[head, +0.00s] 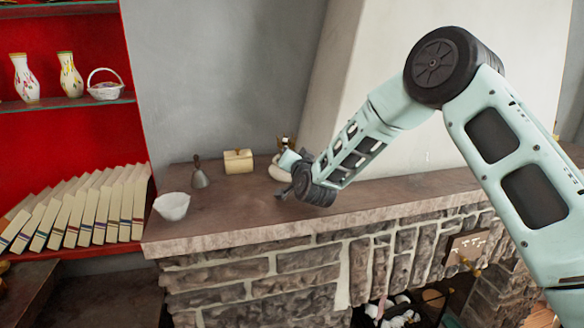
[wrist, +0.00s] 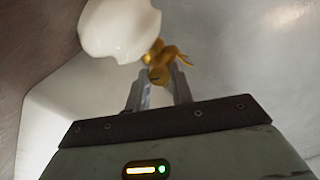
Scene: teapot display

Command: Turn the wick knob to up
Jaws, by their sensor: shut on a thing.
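The brass wick knob (wrist: 160,74) shows in the wrist view, with a curved golden part just above it. My gripper (wrist: 162,82) is shut on the knob, one finger on each side of it. A glossy white rounded body (wrist: 120,28) is close beside the knob at the top of the wrist view. In the head view, a white object (head: 278,170) with brass at its top (head: 287,142) stands on the mantel, partly hidden by my arm. The knob and fingertips cannot be made out there. The knob's turn setting cannot be read.
On the stone mantel (head: 225,220) stand a white bowl (head: 172,206), a dark bell (head: 200,175) and a cream box (head: 238,161), left of my arm. A red bookcase (head: 70,140) is further left. The mantel's front middle is clear. A sloping chimney wall (head: 385,55) rises behind.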

